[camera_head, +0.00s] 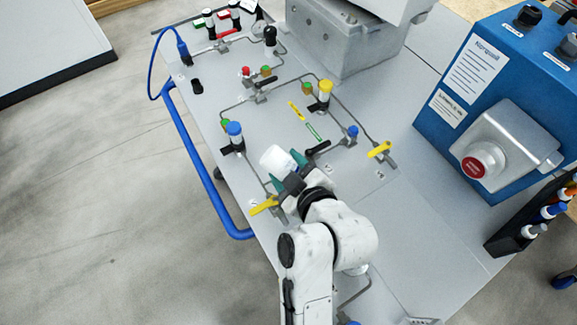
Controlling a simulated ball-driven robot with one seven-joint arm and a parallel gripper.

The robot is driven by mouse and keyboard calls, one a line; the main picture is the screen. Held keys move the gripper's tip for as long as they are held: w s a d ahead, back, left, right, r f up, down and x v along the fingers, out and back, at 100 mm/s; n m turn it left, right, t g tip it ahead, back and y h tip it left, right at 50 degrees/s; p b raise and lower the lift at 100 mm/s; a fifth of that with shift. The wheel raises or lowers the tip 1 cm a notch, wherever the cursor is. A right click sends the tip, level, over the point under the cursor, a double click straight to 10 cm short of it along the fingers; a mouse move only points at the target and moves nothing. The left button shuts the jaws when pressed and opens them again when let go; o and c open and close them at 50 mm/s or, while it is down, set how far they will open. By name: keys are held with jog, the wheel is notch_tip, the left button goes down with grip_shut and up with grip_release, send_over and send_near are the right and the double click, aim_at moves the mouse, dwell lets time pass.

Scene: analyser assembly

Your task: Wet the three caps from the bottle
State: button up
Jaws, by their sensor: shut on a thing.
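My gripper (284,171) is above the left part of the grey bench panel. Its green fingers are shut on a white bottle (274,158), which is tilted with its round end facing up and left. A blue-topped white cylinder (235,135) stands just left of the bottle, apart from it in the picture. A yellow-topped white cylinder (324,93) stands farther back. Small green-and-orange caps sit on the pipework: one by the blue-topped cylinder (224,125), one by the yellow-topped cylinder (307,88), one farther back (266,71). I cannot tell whether these are the task's caps.
Yellow-handled valves (265,206) (379,149) and thin pipes stand on the panel (330,205). A blue instrument box (470,85) with a red button is at right, a black rack (520,225) below it. A blue rail (200,165) runs along the left edge.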

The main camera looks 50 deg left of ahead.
aim_at(286, 154)
jog(key=shift+r+p, duration=1.85)
jog(key=shift+r, duration=0.75)
jog(key=shift+f, duration=0.1)
